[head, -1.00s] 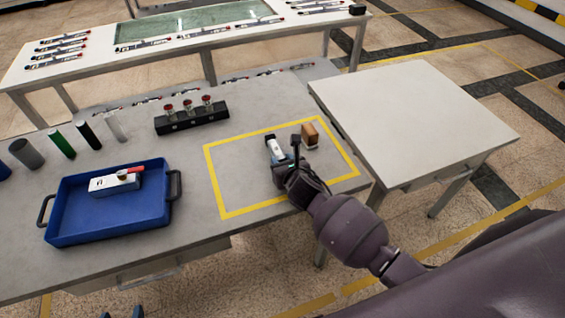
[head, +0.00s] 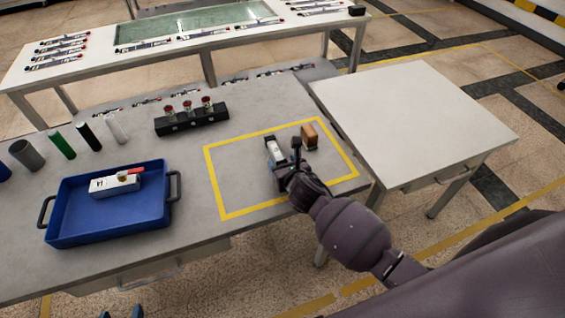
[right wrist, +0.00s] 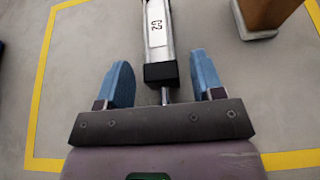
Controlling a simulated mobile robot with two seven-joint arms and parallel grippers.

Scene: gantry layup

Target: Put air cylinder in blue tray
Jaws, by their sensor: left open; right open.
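The air cylinder (head: 275,151) lies inside the yellow outline on the grey table; it is silver with a black end cap. In the right wrist view the cylinder (right wrist: 157,30) points away from me, with its black cap and thin rod near my fingers. My right gripper (right wrist: 162,82) is open, its blue fingers on either side of the cap with gaps; in the head view the right gripper (head: 283,172) partly hides the cylinder. The blue tray (head: 75,223) stands at the left of the table. My left gripper (head: 121,313) shows only its open blue fingertips at the bottom edge.
A white block with a red part (head: 115,184) lies in the tray, leaving free floor in front. A brown block (head: 309,136) stands just right of the cylinder. A black rack (head: 190,120) and several upright cylinders stand behind. A bare white table (head: 415,120) adjoins at right.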

